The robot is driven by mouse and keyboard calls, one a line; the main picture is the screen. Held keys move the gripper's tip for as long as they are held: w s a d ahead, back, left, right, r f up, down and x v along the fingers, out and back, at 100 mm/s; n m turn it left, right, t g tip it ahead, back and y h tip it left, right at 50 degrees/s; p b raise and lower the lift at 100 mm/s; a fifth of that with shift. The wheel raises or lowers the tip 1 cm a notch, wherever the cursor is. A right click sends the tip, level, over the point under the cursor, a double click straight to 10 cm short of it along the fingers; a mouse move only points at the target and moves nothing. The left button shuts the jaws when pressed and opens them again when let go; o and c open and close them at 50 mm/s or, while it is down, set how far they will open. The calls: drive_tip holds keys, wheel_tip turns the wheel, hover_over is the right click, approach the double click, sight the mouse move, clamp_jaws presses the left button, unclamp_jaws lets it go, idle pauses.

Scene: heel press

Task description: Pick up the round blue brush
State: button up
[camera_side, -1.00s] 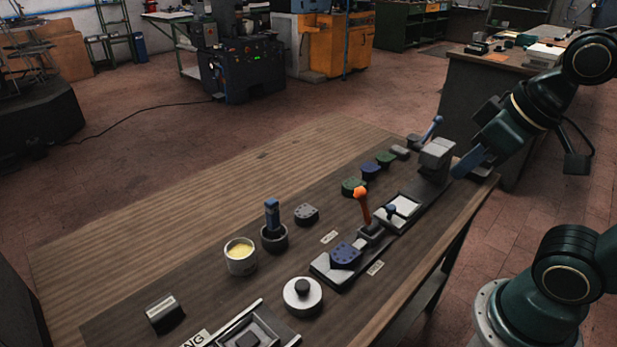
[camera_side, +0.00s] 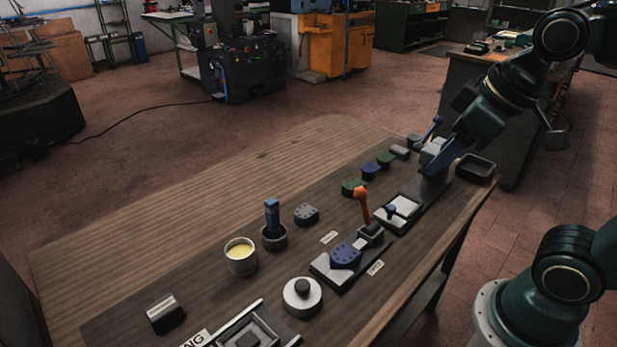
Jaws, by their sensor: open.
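The blue brush (camera_side: 272,214) stands upright in a dark round holder (camera_side: 274,238) near the middle of the table. Its blue handle points up, and its lower end is hidden in the holder. My gripper (camera_side: 434,168) is at the far right end of the table, well to the right of the brush. Its blue fingers point down and left, in front of a grey block. It is open, and I see nothing held in it.
A white pot with yellow contents (camera_side: 240,257) stands just left of the holder. A grey block with holes (camera_side: 306,214) lies to its right. An orange-handled lever (camera_side: 362,205) rises further right. A round silver part (camera_side: 302,295) stands in front. The table's back left is bare.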

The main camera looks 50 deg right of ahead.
drive_tip(key=w+a+r+n+g+y, duration=0.15)
drive_tip(key=w+n, duration=0.25)
drive_tip(key=w, duration=0.5)
drive_tip(key=n+g+y, duration=0.2)
drive_tip(key=n+g, duration=0.2)
drive_tip(key=n, duration=0.8)
hover_over(274, 199)
drive_tip(key=d, duration=0.2)
wheel_tip(274, 199, down, 15)
drive_tip(key=shift+d+f+h, duration=0.15)
drive_tip(key=shift+f+h, duration=0.1)
drive_tip(key=shift+f, duration=0.1)
drive_tip(key=shift+x, duration=4.15)
